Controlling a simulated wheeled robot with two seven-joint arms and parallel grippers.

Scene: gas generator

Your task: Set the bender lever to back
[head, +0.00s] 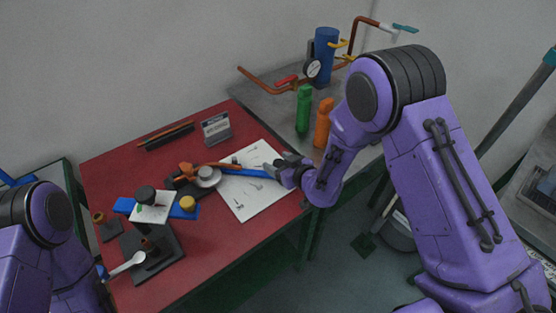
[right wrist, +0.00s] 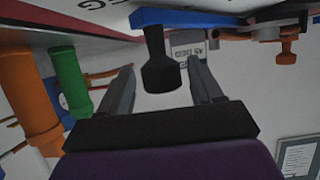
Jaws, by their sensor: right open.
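The bender (head: 207,177) sits on the red table, with a round grey disc and orange parts. Its blue lever (head: 245,172) points right, across a white sheet, towards my right gripper (head: 284,170). In the right wrist view, the blue lever (right wrist: 190,18) crosses the top and carries a black knob (right wrist: 160,65). My right gripper (right wrist: 160,82) is open, with one finger on each side of the knob. I cannot tell whether either finger touches it. In the head view the lever's end is partly hidden by the gripper. My left arm shows at the left edge, but its gripper is not visible.
The red table (head: 105,165) also holds a second device with a blue bar (head: 180,212) and a small sign (head: 216,130). A grey bench (head: 262,105) behind holds a green bottle (head: 303,110), an orange bottle (head: 323,123) and a blue cylinder (head: 326,52) with pipes.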

